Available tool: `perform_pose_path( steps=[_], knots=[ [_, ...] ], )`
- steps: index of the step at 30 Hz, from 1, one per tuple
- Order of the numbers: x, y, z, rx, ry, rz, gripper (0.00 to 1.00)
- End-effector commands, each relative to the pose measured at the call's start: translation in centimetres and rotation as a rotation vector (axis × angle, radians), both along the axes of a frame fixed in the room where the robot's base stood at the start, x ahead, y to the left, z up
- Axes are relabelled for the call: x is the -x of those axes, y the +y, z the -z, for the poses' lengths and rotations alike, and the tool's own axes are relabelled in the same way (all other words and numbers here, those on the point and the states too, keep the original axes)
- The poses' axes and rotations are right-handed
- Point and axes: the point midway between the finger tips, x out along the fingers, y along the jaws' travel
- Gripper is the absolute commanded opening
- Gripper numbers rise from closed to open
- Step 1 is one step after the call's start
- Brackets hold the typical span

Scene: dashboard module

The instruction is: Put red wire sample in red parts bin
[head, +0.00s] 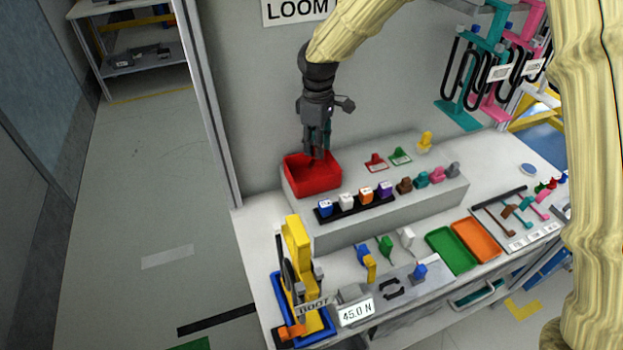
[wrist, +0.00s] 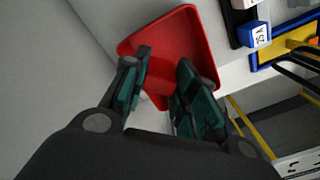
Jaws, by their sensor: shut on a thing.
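The red parts bin (head: 312,184) stands at the left end of the raised white shelf in the head view. It also fills the top middle of the wrist view (wrist: 178,38). My gripper (head: 317,153) points down over the bin, its fingertips at or just inside the opening. In the wrist view my gripper's two fingers (wrist: 160,95) are apart, with a small red piece between them. This piece looks like the red wire sample (wrist: 159,101), mostly hidden by the fingers and hard to tell from the red bin behind it.
Blue, white, orange and purple connectors (head: 355,201) stand in a black rack right of the bin. Small red (head: 375,163) and green (head: 400,156) pieces are behind. A yellow press (head: 298,245) stands front left; green (head: 450,249) and orange (head: 476,240) trays lie front right.

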Motion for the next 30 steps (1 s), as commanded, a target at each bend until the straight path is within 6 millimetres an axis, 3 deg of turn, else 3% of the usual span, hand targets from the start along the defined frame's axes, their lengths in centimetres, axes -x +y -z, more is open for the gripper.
perform_pose_path(
  steps=[1, 6, 16, 17, 20, 30],
  knots=[
    [0.0, 0.1, 1.0, 0.000, 0.000, -0.001, 0.12],
    [0.0, 0.2, 1.9, -0.001, -0.001, -0.002, 0.12],
    [0.0, 0.3, 2.0, -0.001, -0.001, -0.004, 0.12],
    [0.0, 0.3, 2.0, -0.001, -0.001, -0.004, 0.33],
    [0.0, 0.3, 2.0, 0.000, -0.001, -0.004, 0.52],
    [0.0, 0.3, 1.9, -0.001, -0.001, -0.004, 0.53]
  ],
)
